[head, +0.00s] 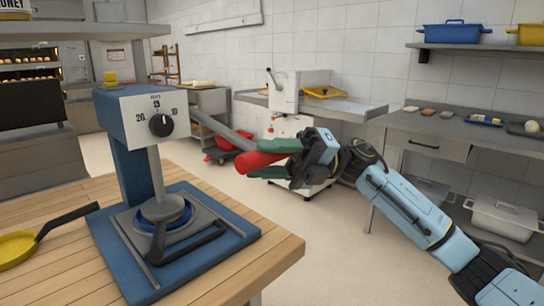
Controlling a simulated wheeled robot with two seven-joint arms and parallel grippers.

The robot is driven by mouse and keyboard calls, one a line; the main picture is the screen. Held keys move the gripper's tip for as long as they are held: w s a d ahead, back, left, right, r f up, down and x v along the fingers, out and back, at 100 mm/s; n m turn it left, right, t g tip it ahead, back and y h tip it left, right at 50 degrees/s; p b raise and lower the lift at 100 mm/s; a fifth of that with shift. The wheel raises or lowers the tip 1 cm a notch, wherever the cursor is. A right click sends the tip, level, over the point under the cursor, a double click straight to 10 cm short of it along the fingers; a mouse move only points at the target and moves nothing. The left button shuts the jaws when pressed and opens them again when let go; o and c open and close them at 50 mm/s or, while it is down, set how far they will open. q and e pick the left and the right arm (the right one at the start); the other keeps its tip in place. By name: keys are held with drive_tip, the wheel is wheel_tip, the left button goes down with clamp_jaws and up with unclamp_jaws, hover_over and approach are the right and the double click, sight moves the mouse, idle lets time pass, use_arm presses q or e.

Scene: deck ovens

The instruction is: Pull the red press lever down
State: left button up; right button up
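The press stands on the wooden table at left, with a blue frame (128,165), a white head with a black dial, and a round plate over its base. Its grey lever arm (222,129) slopes down to the right from the head and ends in the red lever grip (255,162). My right gripper (272,158) reaches in from the right, with its green fingers above and below the red grip. The fingers appear shut on it; the contact is partly hidden. My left gripper is not in view.
A yellow pan (18,249) with a dark handle lies at the table's left. A steel counter (440,127) with small items stands at right, below a shelf with blue and yellow pots. Open floor lies beyond the table (270,258).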

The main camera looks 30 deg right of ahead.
drive_tip(key=shift+o, duration=0.2)
drive_tip(key=shift+s+d+r, duration=0.15)
drive_tip(key=shift+d, duration=0.1)
drive_tip(key=shift+d, duration=0.3)
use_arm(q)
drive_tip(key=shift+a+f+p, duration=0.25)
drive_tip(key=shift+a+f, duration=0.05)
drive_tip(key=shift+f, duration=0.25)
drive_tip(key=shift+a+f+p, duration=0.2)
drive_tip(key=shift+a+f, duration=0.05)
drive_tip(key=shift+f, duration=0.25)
use_arm(e)
drive_tip(key=d+f, duration=0.2)
drive_tip(key=d, duration=1)
drive_tip(key=shift+d+f, duration=0.15)
drive_tip(key=shift+f, duration=0.15)
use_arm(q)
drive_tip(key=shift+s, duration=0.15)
